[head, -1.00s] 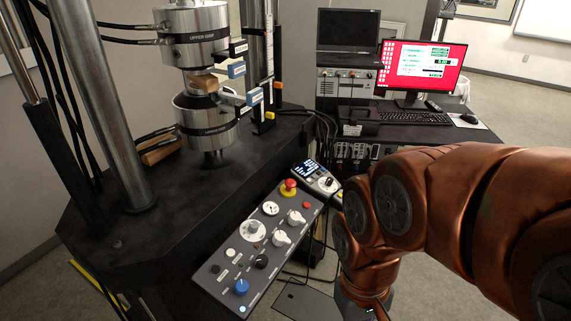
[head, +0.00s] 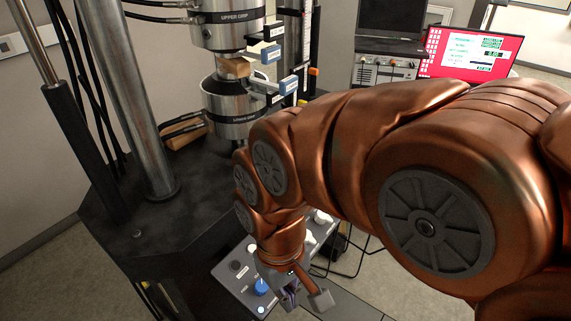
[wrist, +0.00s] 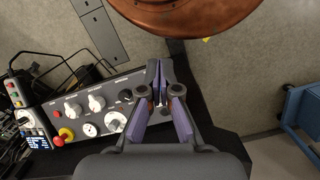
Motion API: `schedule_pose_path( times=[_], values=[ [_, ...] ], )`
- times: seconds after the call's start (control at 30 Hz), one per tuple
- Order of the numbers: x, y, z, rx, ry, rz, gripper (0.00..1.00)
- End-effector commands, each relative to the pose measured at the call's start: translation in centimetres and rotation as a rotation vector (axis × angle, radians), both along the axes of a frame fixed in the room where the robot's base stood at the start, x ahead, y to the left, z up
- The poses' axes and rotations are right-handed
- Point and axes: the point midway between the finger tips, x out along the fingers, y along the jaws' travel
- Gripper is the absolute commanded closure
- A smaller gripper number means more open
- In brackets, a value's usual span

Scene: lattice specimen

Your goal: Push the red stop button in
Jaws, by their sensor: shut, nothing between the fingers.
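The red stop button (wrist: 65,136) is a red mushroom head on a yellow ring, at the left end of the grey control panel (wrist: 82,110) in the wrist view. In the head view my arm hides it. The panel's near end (head: 229,278) shows there, under and left of my gripper (head: 292,298). In the wrist view my gripper (wrist: 160,70) has its fingers together, empty. It is over the panel's right end, well apart from the stop button.
The panel carries white knobs (wrist: 96,103), a dial and a blue knob (head: 261,287). A testing machine with a lower grip (head: 230,105) stands behind. A red-screened monitor (head: 472,55) is at the back right. A blue cart (wrist: 302,115) stands on the floor.

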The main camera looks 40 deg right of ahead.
Motion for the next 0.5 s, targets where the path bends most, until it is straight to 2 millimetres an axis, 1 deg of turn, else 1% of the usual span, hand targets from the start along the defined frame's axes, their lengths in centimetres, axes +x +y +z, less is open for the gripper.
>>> schedule_pose_path(
  times=[0.37,0.47,0.5],
  values=[
    [0.0,0.0,0.0,0.000,0.000,0.001,1.00],
    [0.6,-0.1,0.2,0.006,-0.003,0.010,1.00],
    [1.2,-0.1,0.4,0.011,-0.006,0.018,1.00]
  ],
)
